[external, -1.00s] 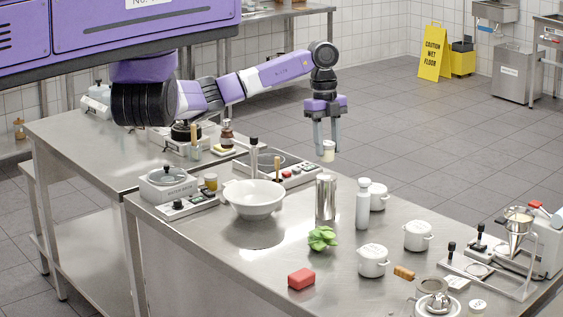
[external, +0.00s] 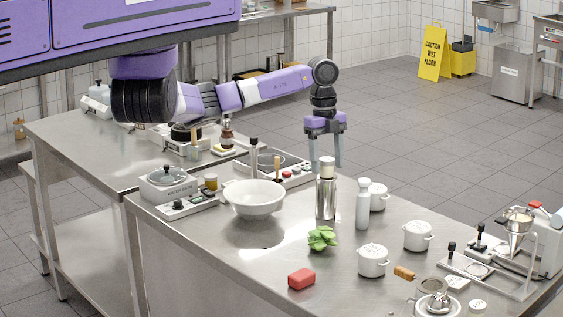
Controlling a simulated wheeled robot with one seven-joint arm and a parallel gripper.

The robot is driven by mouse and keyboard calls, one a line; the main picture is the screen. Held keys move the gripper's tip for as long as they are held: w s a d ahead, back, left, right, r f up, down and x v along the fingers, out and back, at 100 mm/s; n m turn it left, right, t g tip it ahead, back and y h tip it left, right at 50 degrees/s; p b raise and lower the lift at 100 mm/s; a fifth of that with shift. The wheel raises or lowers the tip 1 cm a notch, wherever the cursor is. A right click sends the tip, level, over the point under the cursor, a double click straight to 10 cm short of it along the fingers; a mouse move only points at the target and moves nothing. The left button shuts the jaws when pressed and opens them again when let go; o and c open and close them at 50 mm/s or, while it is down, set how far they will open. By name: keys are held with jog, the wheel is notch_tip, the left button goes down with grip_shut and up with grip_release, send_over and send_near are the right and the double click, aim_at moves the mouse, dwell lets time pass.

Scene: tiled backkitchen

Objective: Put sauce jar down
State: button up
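The sauce jar (external: 327,165) is small and pale with a light lid, in the middle of the external view. It appears directly above the top of the steel cylinder (external: 326,202). I cannot tell whether it rests on the cylinder or stands behind it, as its lower part merges with the cylinder's rim. My gripper (external: 326,164) points straight down over it. The fingers are spread, one on each side of the jar, with visible gaps between them and the jar.
A white bottle (external: 362,206) and a lidded white pot (external: 378,196) stand close on the right. A white bowl (external: 254,199) and a control-panel unit (external: 298,176) are on the left. Green leaves (external: 322,238) lie in front.

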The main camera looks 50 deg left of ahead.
notch_tip(320, 180, up, 12)
jog(key=a+b, duration=0.1)
jog(key=b, duration=0.1)
jog(key=shift+w+a+r+b, duration=0.15)
jog(key=shift+a+b, duration=0.05)
jog(key=shift+b, duration=0.1)
dwell(0.4)
